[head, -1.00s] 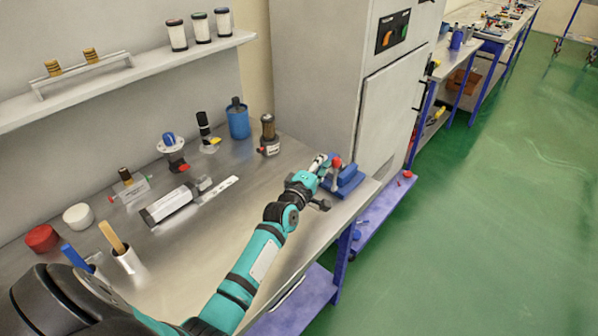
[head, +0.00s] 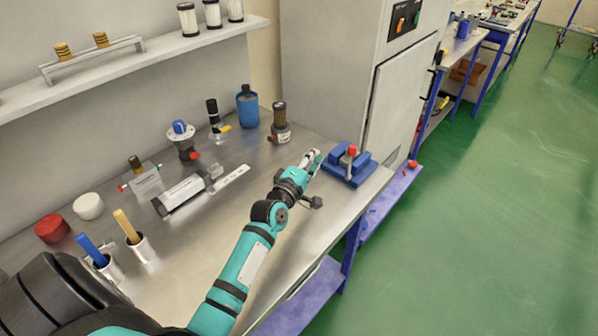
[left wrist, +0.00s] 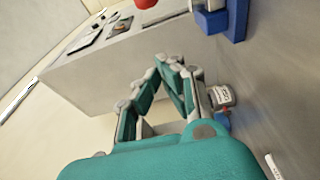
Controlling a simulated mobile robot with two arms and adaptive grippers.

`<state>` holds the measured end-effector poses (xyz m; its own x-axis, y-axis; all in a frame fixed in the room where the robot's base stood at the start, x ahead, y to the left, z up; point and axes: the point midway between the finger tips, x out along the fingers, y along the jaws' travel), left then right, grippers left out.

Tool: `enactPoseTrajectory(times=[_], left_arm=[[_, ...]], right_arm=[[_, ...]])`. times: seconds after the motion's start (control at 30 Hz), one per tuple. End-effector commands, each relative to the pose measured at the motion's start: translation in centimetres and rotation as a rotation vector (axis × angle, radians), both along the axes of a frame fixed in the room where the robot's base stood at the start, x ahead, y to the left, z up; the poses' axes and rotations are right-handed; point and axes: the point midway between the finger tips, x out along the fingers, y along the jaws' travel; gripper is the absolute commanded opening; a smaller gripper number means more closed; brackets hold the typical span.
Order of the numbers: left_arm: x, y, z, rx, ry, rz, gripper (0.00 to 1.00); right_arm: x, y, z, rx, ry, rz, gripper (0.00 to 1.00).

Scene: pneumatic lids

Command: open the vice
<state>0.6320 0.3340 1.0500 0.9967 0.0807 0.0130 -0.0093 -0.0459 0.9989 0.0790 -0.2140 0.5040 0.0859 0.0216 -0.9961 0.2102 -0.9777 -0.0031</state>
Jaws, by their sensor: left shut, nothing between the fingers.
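The blue vice (head: 345,170) sits at the right end of the metal bench. Its handle with a red knob (head: 352,150) stands upright on it. My left gripper (head: 315,156) is just left of the vice, shut and empty, and looks apart from it. In the left wrist view the shut fingertips of the left gripper (left wrist: 168,62) point away from the palm. Part of the vice (left wrist: 238,18) shows at the top right there, and the red knob (left wrist: 146,3) is cut by the top edge. My right gripper is not in view.
A filter unit with a bronze top (head: 280,124) and a blue bottle (head: 247,107) stand behind the gripper. A grey cylinder (head: 180,194) lies on the bench to the left. A tall grey cabinet (head: 335,75) stands behind the vice. The bench's front edge is close.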

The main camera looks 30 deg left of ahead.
Motion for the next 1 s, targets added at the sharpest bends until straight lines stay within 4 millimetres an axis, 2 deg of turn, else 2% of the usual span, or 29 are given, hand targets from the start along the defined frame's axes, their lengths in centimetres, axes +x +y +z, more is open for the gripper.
enactPoseTrajectory(times=[0.07,0.2,0.33,0.47,0.73,1.0], left_arm=[[-1.7,-0.2,-0.3,-0.002,0.001,0.001,0.0],[-3.9,-0.3,-0.2,-0.001,0.001,0.001,0.0],[-5.1,-0.4,-0.1,-0.001,0.001,0.001,0.0],[-5.5,-0.4,-0.1,-0.001,0.001,0.001,0.0],[-5.5,-0.4,0.0,0.0,0.0,0.001,0.0],[-5.5,-0.4,0.0,0.0,0.0,0.001,0.0]], right_arm=[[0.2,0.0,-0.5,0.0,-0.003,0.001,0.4],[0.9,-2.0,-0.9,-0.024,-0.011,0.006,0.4],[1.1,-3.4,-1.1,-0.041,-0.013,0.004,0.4],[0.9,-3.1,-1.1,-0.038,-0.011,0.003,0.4],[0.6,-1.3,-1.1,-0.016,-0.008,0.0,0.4],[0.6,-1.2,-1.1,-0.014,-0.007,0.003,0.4]])
